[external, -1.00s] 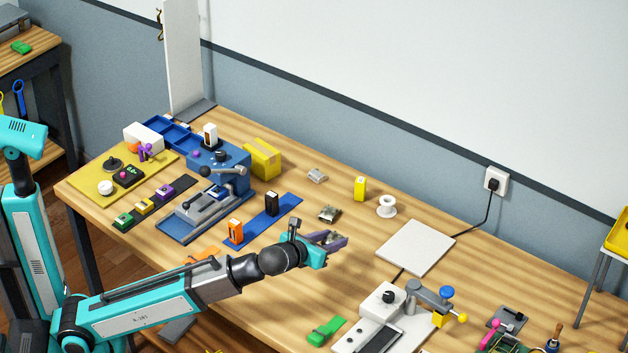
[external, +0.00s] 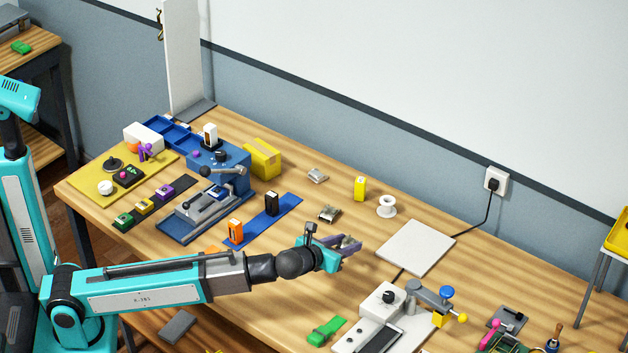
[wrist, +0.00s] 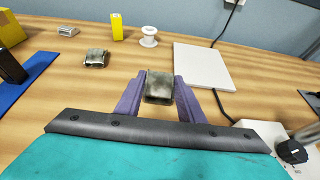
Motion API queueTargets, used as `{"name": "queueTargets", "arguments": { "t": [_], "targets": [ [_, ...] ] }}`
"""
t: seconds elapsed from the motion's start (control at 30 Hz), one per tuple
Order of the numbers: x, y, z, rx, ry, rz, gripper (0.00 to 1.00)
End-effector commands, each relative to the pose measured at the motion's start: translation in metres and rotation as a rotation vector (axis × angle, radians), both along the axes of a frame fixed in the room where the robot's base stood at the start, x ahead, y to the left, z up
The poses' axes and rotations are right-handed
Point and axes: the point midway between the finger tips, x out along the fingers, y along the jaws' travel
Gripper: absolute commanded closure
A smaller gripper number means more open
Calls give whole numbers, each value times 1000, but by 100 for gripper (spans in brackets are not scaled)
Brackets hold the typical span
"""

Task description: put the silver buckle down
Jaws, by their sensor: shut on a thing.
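My gripper (external: 348,246) is shut on a silver buckle (wrist: 160,87). In the wrist view the buckle sits between the two purple fingers, with the bench top behind it. In the external view my gripper is over the middle of the wooden bench, left of the white square plate, and the held buckle is hard to make out there. How high it is above the wood I cannot tell exactly. Two other metal buckles lie on the bench: a darker one (external: 329,214) and a silver one (external: 317,175) farther back.
The white plate (external: 416,247) lies to the right of my gripper. A white spool (external: 387,206) and a yellow block (external: 360,188) stand behind it. A blue strip (external: 262,220) lies left. Bare wood lies between.

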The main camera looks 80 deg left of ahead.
Motion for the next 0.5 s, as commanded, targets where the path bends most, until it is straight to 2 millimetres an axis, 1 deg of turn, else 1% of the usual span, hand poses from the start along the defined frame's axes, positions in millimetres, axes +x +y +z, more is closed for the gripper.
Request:
{"name": "queueTargets", "arguments": {
  "t": [0.03,0.17,0.5],
  "targets": [
    [-1,1,5,1,3,1,89],
    [-2,3,3,1,3,4,89],
    [-2,5,8,1,0,7,89]
  ]
}}
